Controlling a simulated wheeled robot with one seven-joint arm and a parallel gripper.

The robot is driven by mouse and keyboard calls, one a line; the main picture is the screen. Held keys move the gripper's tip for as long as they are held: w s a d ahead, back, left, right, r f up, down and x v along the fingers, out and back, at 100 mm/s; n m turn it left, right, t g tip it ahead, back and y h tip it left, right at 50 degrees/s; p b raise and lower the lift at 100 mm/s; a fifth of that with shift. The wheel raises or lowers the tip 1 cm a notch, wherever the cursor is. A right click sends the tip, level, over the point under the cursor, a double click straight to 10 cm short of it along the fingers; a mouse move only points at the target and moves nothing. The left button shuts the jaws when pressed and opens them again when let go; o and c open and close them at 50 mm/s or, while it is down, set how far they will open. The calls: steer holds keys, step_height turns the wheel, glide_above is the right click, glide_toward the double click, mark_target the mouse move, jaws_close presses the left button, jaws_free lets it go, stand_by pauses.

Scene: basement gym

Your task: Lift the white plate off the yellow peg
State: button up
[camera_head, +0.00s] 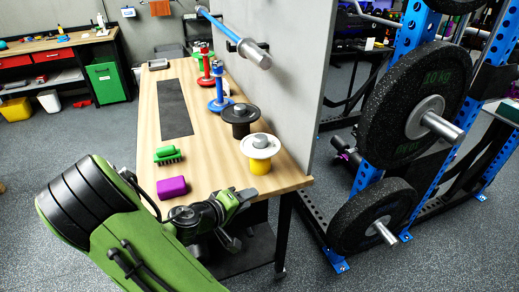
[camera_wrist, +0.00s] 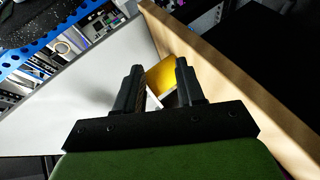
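The white plate (camera_head: 260,146) sits around the yellow peg (camera_head: 259,166) at the table's near right corner. A grey knob-like top shows above the plate. My gripper (camera_head: 236,222) is below and left of the peg in the head view, near the table's front edge, apart from it. In the wrist view my gripper (camera_wrist: 157,90) has its two dark fingers spread, with nothing held. A yellow surface (camera_wrist: 162,74), likely the peg, shows beyond and between the fingers, with a white patch near it. The white plate cannot be made out clearly there.
A black peg (camera_head: 240,128), a blue peg (camera_head: 218,104) and a red peg (camera_head: 205,78) stand farther back along the grey wall panel (camera_head: 300,80). A weight rack stands right.

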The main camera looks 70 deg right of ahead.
mark_target(274, 151)
steer(key=d+n+h, duration=0.1)
steer(key=d, duration=0.5)
steer(key=d+r+n+t+h, duration=0.1)
steer(key=d+n+h, duration=0.1)
steer(key=d, duration=0.5)
steer(key=d+n+h, duration=0.2)
steer(key=d, duration=0.5)
steer(key=shift+r+p, duration=0.3)
steer(key=shift+p, duration=0.05)
jaws_close()
